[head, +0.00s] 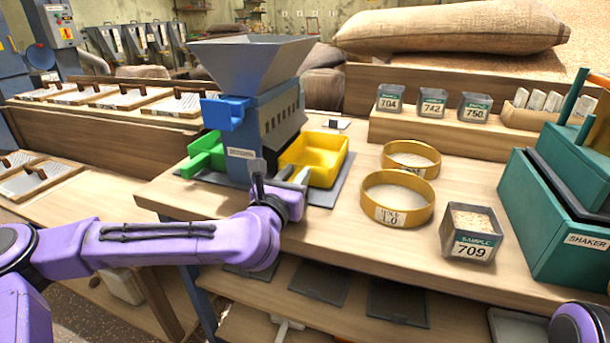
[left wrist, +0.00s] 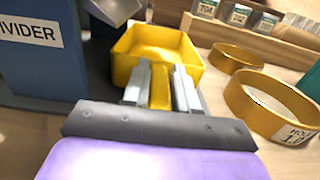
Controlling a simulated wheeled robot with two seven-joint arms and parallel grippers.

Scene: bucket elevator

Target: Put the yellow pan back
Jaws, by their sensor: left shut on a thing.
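The yellow pan (head: 326,156) is an open, empty-looking box beside the right side of the blue divider (head: 262,120). It also shows in the left wrist view (left wrist: 190,57), with its handle pointing toward me. My left gripper (head: 296,176) is shut on this handle, which lies between the two grey fingers in the left wrist view (left wrist: 160,84). The pan looks level, close over or on the grey mat (head: 322,193); I cannot tell if it touches. A green pan (head: 203,155) sits at the divider's left side. My right gripper is out of view.
Two yellow sieve rings (head: 398,200) and a sample jar marked 709 (head: 470,232) stand right of the pan. A teal shaker (head: 560,205) is at the far right. A wooden rack (head: 440,133) with sample jars stands behind. The table front has free room.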

